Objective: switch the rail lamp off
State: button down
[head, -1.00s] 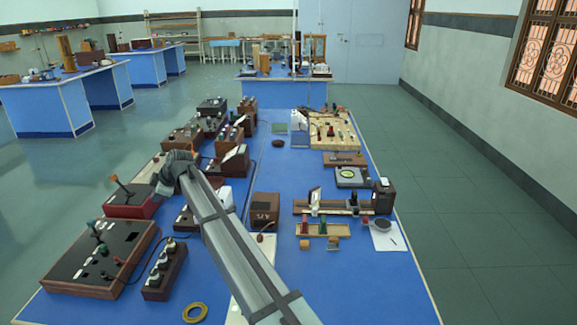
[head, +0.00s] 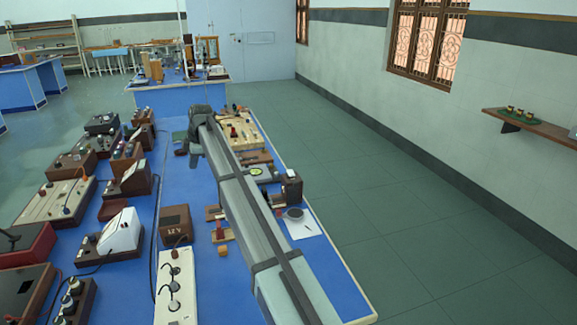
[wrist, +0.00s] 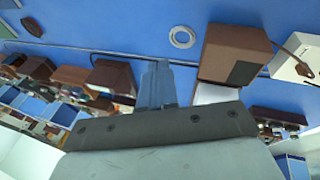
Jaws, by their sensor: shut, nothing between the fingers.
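A dark upright box (head: 291,188), which looks like the rail lamp, stands at the right end of the optical rail on the blue bench. My forearm crosses in front of most of the rail. No switch on the lamp can be made out, and I cannot tell whether it is lit. In the wrist view my gripper (wrist: 158,68) is shut and empty, its fingers together above the blue bench. In the head view the end of my arm is over the middle of the bench's far part, beyond and left of the lamp; the fingers cannot be made out there.
A brown box (head: 175,224) and a white-topped panel (head: 175,290) stand left of my arm. Several instruments crowd the bench's left side. A pale board (head: 243,131) lies at the far right.

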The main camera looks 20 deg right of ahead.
jog(key=w+d+r+m+h, duration=0.1)
jog(key=d+r+h, duration=0.15)
jog(key=d, duration=1.55)
notch_tip(320, 180, up, 4)
jog(key=m+g, duration=0.1)
jog(key=g, duration=0.1)
send_over(290, 170)
jog(key=s, duration=0.3)
jog(key=shift+w+a+h, duration=0.15)
jog(key=shift+w+h, duration=0.05)
jog(key=shift+h, duration=0.05)
jog(key=shift+f, duration=0.1)
jog(key=f, duration=0.4)
jog(key=w+f, duration=0.1)
jog(key=f, duration=0.4)
jog(key=w+f, duration=0.1)
jog(key=f, duration=0.3)
jog(key=shift+f, duration=0.3)
jog(key=shift+f, duration=0.1)
